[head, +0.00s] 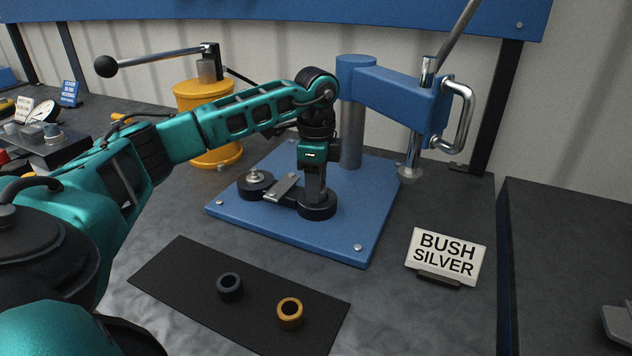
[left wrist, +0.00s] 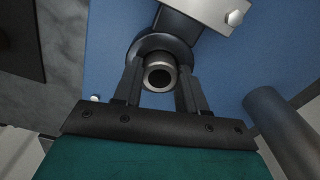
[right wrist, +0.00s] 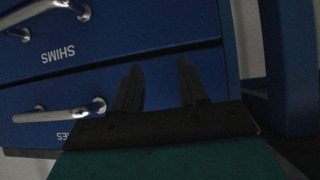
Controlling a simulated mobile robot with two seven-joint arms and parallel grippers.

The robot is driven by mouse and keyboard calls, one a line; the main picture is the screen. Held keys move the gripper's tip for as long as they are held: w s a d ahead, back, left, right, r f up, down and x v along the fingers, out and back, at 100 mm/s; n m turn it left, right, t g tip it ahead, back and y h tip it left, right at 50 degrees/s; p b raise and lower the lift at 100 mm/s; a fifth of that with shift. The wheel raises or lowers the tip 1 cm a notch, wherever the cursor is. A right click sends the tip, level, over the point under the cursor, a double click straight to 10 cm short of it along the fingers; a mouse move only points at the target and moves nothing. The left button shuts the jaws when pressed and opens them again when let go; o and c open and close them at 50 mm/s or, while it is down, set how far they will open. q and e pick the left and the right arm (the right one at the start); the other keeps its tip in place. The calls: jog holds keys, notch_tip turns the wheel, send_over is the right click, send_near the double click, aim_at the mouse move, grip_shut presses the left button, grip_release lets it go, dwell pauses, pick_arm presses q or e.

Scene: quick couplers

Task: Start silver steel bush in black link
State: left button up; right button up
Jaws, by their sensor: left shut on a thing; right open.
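The black link (head: 318,208) lies on the blue press base plate, with a grey clamp plate (head: 281,187) across its middle. My left gripper (head: 316,192) points down over the link's right-hand eye. In the left wrist view the left gripper (left wrist: 158,82) is shut on the silver steel bush (left wrist: 160,73), a ring with a dark bore, at the link eye (left wrist: 150,42). I cannot tell whether the bush's lower end is inside the eye. The bush is hidden in the head view. My right gripper (right wrist: 155,85) is open and empty, showing only in the right wrist view.
A dark mat (head: 185,265) in front holds a dark bush (head: 230,287) and a brass-coloured bush (head: 290,313). A "BUSH SILVER" sign (head: 446,257) stands right of the blue base plate (head: 345,245). The press column (head: 352,135) rises behind my left gripper. Blue drawers (right wrist: 120,45) face my right gripper.

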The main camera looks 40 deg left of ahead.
pick_arm(q)
jog(key=shift+f, duration=0.15)
jog(key=o, duration=1)
jog(key=shift+f, duration=0.1)
notch_tip(320, 180, up, 13)
jog(key=shift+r+p, duration=0.1)
jog(key=shift+p, duration=0.65)
